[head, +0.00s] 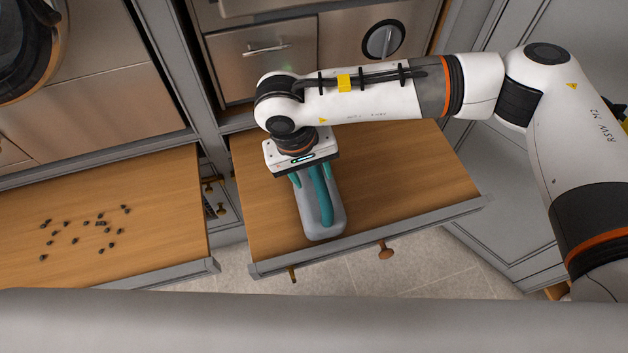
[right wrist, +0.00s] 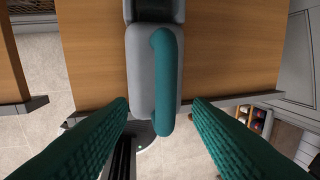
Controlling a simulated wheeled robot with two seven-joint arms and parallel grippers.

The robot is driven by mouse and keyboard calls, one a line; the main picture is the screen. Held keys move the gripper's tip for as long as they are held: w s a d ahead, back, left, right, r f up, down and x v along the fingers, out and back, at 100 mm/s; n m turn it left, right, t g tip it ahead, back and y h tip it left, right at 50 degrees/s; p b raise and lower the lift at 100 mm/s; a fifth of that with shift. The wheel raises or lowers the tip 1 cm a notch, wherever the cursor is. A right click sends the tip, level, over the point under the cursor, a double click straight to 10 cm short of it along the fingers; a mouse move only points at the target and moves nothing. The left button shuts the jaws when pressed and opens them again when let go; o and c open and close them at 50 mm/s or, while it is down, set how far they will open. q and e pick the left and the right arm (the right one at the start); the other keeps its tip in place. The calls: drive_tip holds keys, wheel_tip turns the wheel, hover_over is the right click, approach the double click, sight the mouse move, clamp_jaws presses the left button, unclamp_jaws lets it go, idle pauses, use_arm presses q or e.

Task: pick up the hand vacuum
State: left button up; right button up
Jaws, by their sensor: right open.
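The hand vacuum (head: 326,224) is a grey body with a long teal handle, lying on the right pull-out wooden board. In the right wrist view the hand vacuum (right wrist: 141,75) lies below the jaws, its teal handle running lengthwise and its dark part at the top edge. My right gripper (head: 311,180) points down over the vacuum, and its palm hides the far end. In the right wrist view the two teal fingers of my right gripper (right wrist: 160,104) are apart, one on each side of the handle; I see no contact. My left gripper is not in view.
The right board (head: 420,170) has bare room on both sides of the vacuum and a grey front edge with a knob (head: 386,251). A left board (head: 150,200) carries several small dark bits (head: 102,223). Steel drawers (head: 262,60) stand behind. Tiled floor shows in front.

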sight(320, 184)
drive_tip(key=shift+d+f, duration=0.2)
drive_tip(key=shift+f, duration=0.6)
drive_tip(key=f, duration=0.1)
drive_tip(key=d+f+p, duration=0.1)
drive_tip(key=f, duration=0.1)
drive_tip(key=f+p, duration=0.1)
drive_tip(key=shift+w+d+f, duration=0.3)
drive_tip(key=shift+w+f, duration=0.05)
drive_tip(key=shift+f, duration=0.2)
clamp_jaws()
drive_tip(key=shift+w+r, duration=0.1)
